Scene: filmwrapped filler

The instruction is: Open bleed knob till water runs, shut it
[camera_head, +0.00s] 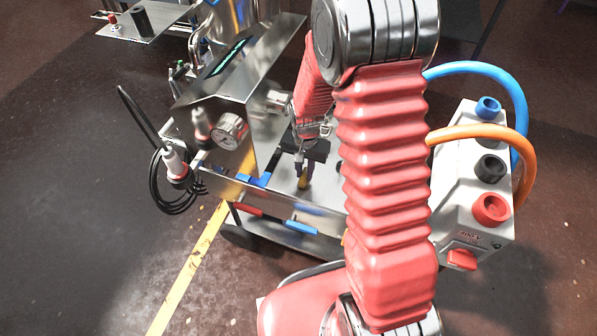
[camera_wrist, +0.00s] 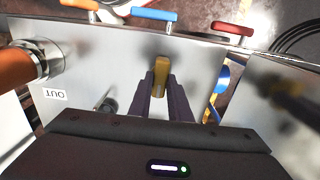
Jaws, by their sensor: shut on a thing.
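A small brass-yellow knob (camera_wrist: 160,78) stands on the steel deck of the machine in the wrist view. I take it to be the bleed knob. My gripper (camera_wrist: 160,92) has its two dark fingers shut on it, one on each side. In the head view my gripper (camera_head: 302,168) points down at the deck, with the yellow knob (camera_head: 303,182) at its fingertips. The fingers hide part of the knob, so its turn angle cannot be read. I see no running water in either view.
A round pressure gauge (camera_head: 231,131) faces front on the steel housing. Red (camera_head: 265,211) and blue (camera_head: 301,228) lever handles line the front edge. An orange hose (camera_wrist: 14,68) joins beside an OUT label (camera_wrist: 55,94). A grey power box (camera_head: 470,190) stands at right.

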